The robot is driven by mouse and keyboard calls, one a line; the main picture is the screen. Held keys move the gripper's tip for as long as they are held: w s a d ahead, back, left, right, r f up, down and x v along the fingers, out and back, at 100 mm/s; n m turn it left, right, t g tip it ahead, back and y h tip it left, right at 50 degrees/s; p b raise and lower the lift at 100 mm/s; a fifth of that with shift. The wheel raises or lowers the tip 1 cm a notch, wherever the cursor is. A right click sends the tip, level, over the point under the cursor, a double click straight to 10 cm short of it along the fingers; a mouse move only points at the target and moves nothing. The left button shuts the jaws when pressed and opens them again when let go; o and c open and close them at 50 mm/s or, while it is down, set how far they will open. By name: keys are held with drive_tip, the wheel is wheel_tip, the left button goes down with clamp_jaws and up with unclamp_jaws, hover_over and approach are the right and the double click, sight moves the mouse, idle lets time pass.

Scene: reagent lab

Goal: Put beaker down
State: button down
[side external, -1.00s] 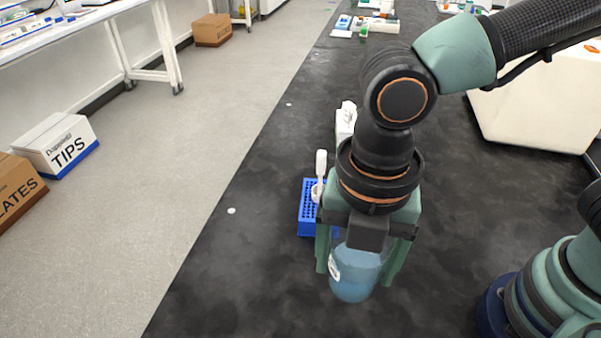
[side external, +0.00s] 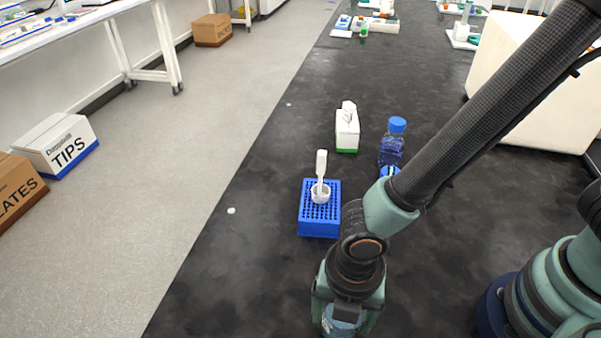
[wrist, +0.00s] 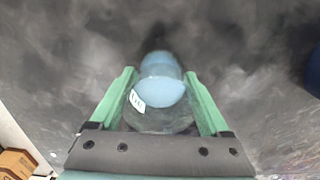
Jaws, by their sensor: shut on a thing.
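A clear glass beaker with blue liquid and a small white label sits between the green fingers of my gripper (wrist: 160,100). In the wrist view the beaker (wrist: 161,90) has a finger on each side, and the dark bench top lies beyond it. In the side view my gripper (side external: 346,322) is near the bottom edge of the picture. Only the upper part of the beaker (side external: 342,320) shows there; its base is cut off by the frame. I cannot tell whether the beaker touches the bench.
A blue rack (side external: 319,228) with a white scoop-like tool on it stands behind the gripper. A white and green tissue box (side external: 347,133) and a blue-capped bottle (side external: 391,148) stand farther back. The black bench (side external: 230,280) is clear to the left.

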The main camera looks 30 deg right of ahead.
drive_tip(key=shift+f, duration=0.25)
drive_tip(key=shift+f, duration=0.1)
unclamp_jaws()
wheel_tip(320, 180, up, 12)
drive_tip(key=w+d+r+m+t, duration=0.2)
drive_tip(key=w+d+r+m, duration=0.1)
drive_tip(key=d+m, duration=0.6)
drive_tip(key=w+d+r+m+t, duration=0.1)
drive_tip(key=w+d+r+m, duration=0.3)
drive_tip(key=d+m, duration=0.4)
drive_tip(key=w+d+r+m+t, duration=0.2)
drive_tip(key=w+d+r+m, duration=0.1)
drive_tip(key=d+m, duration=0.6)
drive_tip(key=shift+w+d+r+m+t, duration=0.2)
drive_tip(key=shift+d+r+m+t, duration=0.1)
drive_tip(key=shift+r+m, duration=0.3)
